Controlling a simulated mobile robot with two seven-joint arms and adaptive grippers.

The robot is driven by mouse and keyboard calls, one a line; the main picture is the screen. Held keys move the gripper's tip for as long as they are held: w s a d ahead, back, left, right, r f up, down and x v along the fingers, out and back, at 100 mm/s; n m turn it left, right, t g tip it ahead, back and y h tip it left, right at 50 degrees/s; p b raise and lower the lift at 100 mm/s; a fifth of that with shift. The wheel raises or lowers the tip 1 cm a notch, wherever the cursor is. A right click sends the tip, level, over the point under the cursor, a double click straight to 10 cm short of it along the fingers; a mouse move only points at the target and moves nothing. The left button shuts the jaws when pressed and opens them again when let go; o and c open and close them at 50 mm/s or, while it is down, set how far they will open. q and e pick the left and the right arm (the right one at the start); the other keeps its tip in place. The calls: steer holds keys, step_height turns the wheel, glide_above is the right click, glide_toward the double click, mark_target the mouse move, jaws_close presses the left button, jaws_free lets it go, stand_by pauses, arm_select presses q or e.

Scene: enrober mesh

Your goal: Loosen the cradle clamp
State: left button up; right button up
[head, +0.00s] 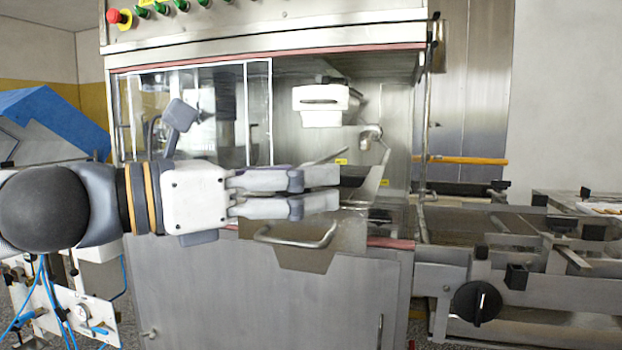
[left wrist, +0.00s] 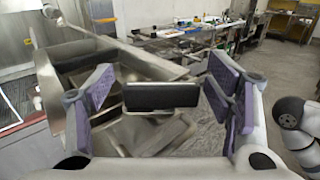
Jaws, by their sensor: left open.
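My left gripper (head: 322,190) reaches in from the left at the front of the steel machine, its fingers pointing right. It is open, with a narrow gap between its fingers in the head view. In the left wrist view the purple-padded fingers stand wide apart. A dark flat block (left wrist: 162,96) shows between them, beyond the fingertips; I see no contact. A steel trough with a bent handle (head: 295,238) lies just below and beyond the fingers. No part is clearly recognisable as the cradle clamp. The fingers hide part of the trough. My right gripper is not in view.
A conveyor frame with a black knob (head: 478,302) extends to the right. An orange bar (head: 462,160) crosses behind it. A clear guard panel (head: 228,110) stands behind my left arm. Blue hoses (head: 40,300) hang at the lower left.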

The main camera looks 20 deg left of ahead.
arm_select(q)
steer(key=shift+s+r, duration=0.1)
steer(key=shift+s, duration=0.1)
steer(key=shift+a, duration=0.1)
steer(key=shift+c, duration=1.1)
steer(key=c, duration=1)
steer(key=shift+o, duration=0.2)
